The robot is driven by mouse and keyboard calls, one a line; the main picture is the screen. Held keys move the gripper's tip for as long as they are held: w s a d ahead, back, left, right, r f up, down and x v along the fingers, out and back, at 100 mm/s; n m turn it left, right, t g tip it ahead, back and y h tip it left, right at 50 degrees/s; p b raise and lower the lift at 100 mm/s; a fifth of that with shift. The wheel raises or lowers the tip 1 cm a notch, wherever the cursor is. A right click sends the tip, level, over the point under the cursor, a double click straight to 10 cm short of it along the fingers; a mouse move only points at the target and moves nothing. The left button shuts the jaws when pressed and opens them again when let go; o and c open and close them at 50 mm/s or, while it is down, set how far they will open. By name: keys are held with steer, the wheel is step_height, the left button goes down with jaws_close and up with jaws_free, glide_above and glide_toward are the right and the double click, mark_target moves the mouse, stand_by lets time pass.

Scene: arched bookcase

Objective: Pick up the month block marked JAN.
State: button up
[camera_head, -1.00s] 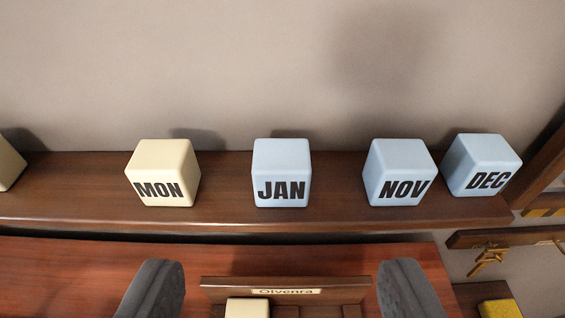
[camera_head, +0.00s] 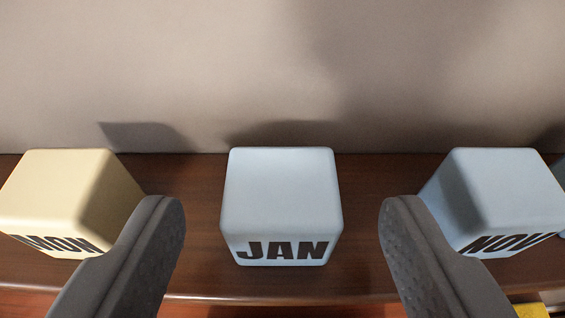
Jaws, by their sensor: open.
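The light blue JAN block (camera_head: 281,205) stands upright on the brown wooden shelf, its marked face toward me. My gripper (camera_head: 282,215) is open, with one dark grey finger on each side of the JAN block in the picture. A gap of bare shelf shows between each finger and the block, and nothing is held. Whether the fingertips are level with the block or above it is hard to tell.
A cream MON block (camera_head: 75,200) stands left, partly behind my left finger. A blue NOV block (camera_head: 495,200) stands right, partly behind my right finger. Another blue block shows at the right edge. The wall (camera_head: 200,70) rises behind the shelf (camera_head: 195,270).

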steer(key=shift+w+f, duration=0.25)
steer(key=shift+w, duration=0.2)
steer(key=c, duration=1.1)
steer(key=shift+o, duration=0.2)
steer(key=shift+r, duration=0.15)
